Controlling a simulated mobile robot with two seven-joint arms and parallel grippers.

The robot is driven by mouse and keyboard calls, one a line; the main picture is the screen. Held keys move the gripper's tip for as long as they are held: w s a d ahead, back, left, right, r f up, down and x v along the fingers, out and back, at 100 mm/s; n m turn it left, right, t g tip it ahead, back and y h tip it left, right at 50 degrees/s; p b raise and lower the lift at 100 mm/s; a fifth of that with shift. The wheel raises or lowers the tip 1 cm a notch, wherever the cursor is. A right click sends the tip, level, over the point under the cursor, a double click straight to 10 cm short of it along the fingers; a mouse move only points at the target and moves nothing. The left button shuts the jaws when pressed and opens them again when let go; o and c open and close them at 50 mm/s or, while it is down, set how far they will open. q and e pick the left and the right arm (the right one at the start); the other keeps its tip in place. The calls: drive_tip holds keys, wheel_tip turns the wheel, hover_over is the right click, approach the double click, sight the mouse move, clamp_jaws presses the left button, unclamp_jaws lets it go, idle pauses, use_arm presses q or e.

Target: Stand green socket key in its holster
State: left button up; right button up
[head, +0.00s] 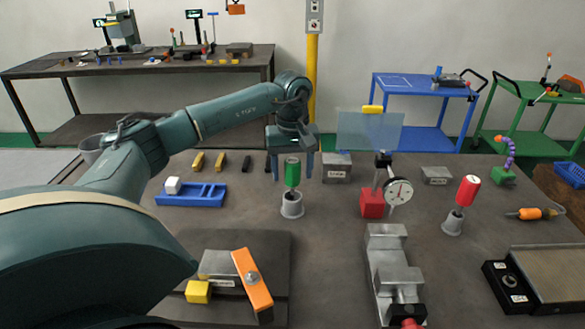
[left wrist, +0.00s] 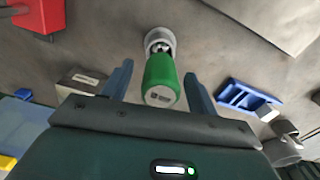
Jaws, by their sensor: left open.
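The green socket key (head: 292,172) stands upright in a grey cup-shaped holster (head: 291,206) on the table, its green handle up and its shank down in the cup. In the left wrist view the green handle (left wrist: 161,80) lies between the fingers, with the holster (left wrist: 160,40) beyond it. My left gripper (head: 290,168) is open around the handle, one finger on each side, with a visible gap on both sides in the left wrist view. My right gripper is not in view.
A red-handled key (head: 468,190) leans in a second grey holster (head: 452,224) to the right. A dial gauge (head: 399,192) on a red base (head: 372,204), a vise (head: 393,270) and a blue tray (head: 190,197) stand around. The table between the green key and the vise is clear.

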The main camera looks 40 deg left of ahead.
use_arm(q)
wheel_tip(320, 180, up, 13)
idle(0.5)
idle(0.5)
